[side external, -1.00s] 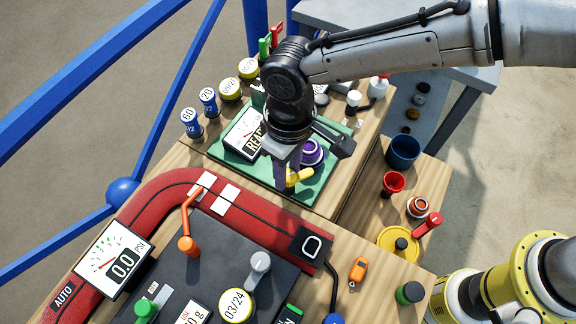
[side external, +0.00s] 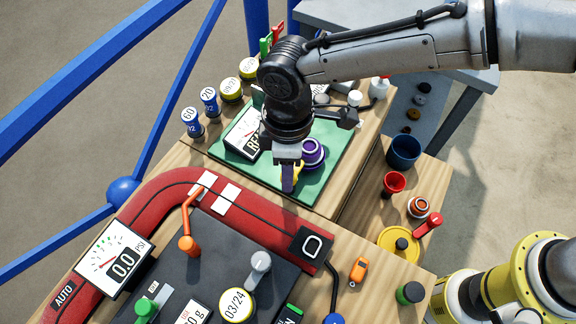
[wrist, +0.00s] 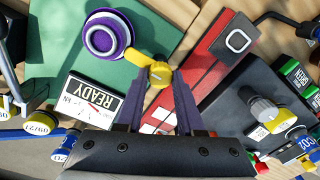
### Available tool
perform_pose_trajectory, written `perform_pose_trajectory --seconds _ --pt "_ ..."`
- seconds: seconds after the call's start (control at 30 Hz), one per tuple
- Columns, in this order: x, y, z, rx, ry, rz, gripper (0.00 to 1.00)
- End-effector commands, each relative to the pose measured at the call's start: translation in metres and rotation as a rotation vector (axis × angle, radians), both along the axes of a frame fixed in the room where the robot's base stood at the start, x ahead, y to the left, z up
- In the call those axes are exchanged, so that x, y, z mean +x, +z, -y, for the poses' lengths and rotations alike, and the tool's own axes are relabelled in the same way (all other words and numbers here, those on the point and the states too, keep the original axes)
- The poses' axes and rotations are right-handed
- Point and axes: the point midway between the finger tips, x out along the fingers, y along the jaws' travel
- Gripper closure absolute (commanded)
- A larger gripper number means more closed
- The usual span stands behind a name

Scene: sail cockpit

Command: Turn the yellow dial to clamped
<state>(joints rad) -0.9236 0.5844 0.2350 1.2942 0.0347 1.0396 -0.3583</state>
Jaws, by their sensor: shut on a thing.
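The yellow dial (wrist: 158,75) sits on the green board (wrist: 60,65) beside a purple and white ring (wrist: 106,36). Its yellow arm points to the upper left in the wrist view, towards the ring. My gripper (wrist: 160,76) is shut on the dial, with one dark purple finger on each side of it. In the side view, my gripper (side external: 289,188) reaches straight down at the front of the green board. The fingers hide most of the dial (side external: 299,170) there. I cannot read any clamped mark near the dial.
A READY gauge (wrist: 90,100) stands close by on the green board. A red curved band (side external: 245,205) and a dark panel with an orange lever (side external: 188,245) lie in front. Blue and red cups (side external: 403,152) stand at the right.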

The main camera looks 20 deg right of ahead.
Motion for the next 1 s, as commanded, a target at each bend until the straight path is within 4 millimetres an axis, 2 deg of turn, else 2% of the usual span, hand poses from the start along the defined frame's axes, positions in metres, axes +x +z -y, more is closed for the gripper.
perform_pose_trajectory --seconds 0.4,0.43,0.57,0.6,0.87,1.0 --pt "0.0004 0.0017 -0.0009 0.004 0.009 0.002 1.0" --pt "0.0004 0.0017 -0.0009 0.004 0.009 0.002 0.6" --pt "0.0003 0.0014 -0.0008 0.003 0.008 0.002 0.36" --pt "0.0002 0.0012 -0.0007 0.003 0.008 0.002 0.33" --pt "0.0001 0.0009 -0.0004 0.001 0.007 0.0 0.33" --pt "0.0008 0.0095 -0.0007 0.004 0.007 0.002 0.33"
